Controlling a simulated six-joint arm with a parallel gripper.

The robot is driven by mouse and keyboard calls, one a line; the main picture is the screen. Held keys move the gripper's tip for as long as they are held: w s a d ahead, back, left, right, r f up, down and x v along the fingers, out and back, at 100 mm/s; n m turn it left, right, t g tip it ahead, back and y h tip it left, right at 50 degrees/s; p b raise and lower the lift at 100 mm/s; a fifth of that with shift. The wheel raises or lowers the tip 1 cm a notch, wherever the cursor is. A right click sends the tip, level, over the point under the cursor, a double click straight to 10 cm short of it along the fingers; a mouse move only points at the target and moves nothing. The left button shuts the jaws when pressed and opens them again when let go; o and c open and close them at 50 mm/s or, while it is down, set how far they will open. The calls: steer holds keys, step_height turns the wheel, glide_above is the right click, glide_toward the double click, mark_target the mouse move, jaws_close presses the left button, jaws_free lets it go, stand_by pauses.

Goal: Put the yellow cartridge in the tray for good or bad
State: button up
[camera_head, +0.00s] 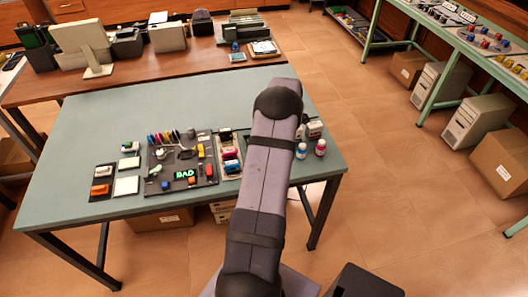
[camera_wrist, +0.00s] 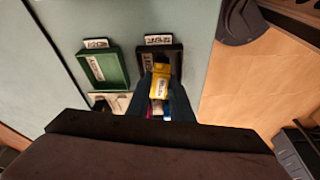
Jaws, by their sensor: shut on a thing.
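In the wrist view my gripper (camera_wrist: 161,98) is shut on the yellow cartridge (camera_wrist: 161,72), which has a pale label with small dark print. The cartridge is in front of the near part of a black tray (camera_wrist: 177,57) and hides some of it; I cannot tell how high it is above the tray. A green tray (camera_wrist: 119,68) lies to the left. Each tray has a white label plate at its far end, too small to read. In the head view my arm hides the gripper and the cartridge.
Small bottles (camera_head: 320,147) stand right of my arm. The table's left and back parts are clear.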

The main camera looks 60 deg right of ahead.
steer(key=shift+f, duration=0.3)
steer(key=o, duration=1.4)
steer(key=shift+c, duration=0.2)
steer(key=shift+r, duration=0.2)
steer(key=shift+r+p, duration=1.75)
steer(key=shift+r, duration=1.9)
